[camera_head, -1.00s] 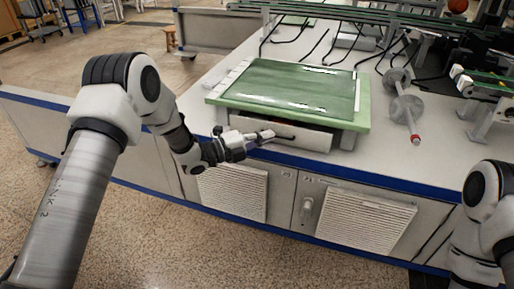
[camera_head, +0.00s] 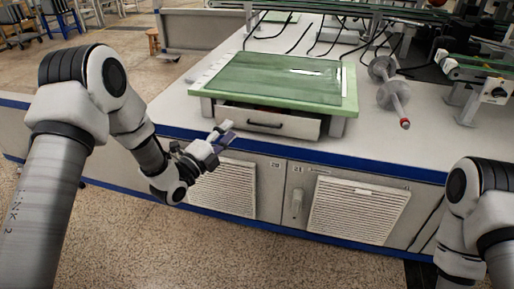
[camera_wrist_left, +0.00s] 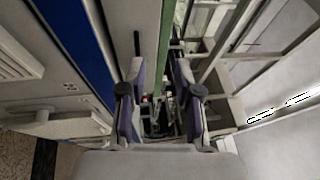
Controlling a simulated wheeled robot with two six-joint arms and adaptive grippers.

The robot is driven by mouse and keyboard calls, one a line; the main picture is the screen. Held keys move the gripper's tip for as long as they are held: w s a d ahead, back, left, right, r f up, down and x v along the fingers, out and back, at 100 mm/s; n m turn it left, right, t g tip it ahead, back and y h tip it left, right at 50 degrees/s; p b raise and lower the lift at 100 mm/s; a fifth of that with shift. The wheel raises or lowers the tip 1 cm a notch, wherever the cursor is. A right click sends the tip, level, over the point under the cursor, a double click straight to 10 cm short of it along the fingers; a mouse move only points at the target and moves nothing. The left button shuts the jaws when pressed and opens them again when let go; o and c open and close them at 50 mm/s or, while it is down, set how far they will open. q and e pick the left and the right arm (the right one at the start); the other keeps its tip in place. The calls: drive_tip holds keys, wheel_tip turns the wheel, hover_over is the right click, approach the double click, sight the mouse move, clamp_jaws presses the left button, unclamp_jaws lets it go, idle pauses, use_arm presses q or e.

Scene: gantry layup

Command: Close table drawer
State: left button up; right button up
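The table drawer (camera_head: 296,127) has a pale front with a dark handle (camera_head: 265,123). It sits under the green-topped table unit (camera_head: 200,90) on the white bench. A dark gap shows above its front, and the front seems to stick out a little; how far it is open is hard to tell. My left gripper (camera_head: 226,133) is in front of the drawer's left end, apart from the handle. In the left wrist view its two fingers (camera_wrist_left: 158,102) are spread with nothing held between them. My right arm shows at the lower right, but its gripper is out of view.
A grey roller with a red end (camera_head: 393,92) lies on the bench right of the table unit. The blue bench edge (camera_head: 350,166) runs below the drawer, above vented cabinet doors (camera_head: 356,209). The floor in front is clear.

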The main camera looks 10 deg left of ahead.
use_arm(q)
drive_tip(key=m+b, duration=0.1)
drive_tip(key=b, duration=0.3)
approach(263, 126)
drive_tip(key=f, duration=0.1)
drive_tip(key=shift+h, duration=0.3)
drive_tip(key=x, duration=0.2)
drive_tip(key=b+x, duration=0.1)
drive_tip(key=x, duration=0.2)
drive_tip(key=b+x, duration=0.1)
drive_tip(key=x, duration=0.2)
drive_tip(key=shift+a+r, duration=0.1)
drive_tip(key=shift+r, duration=0.15)
drive_tip(key=shift+w+r, duration=0.1)
drive_tip(key=shift+w, duration=0.15)
clamp_jaws()
use_arm(e)
wheel_tip(263, 126, down, 9)
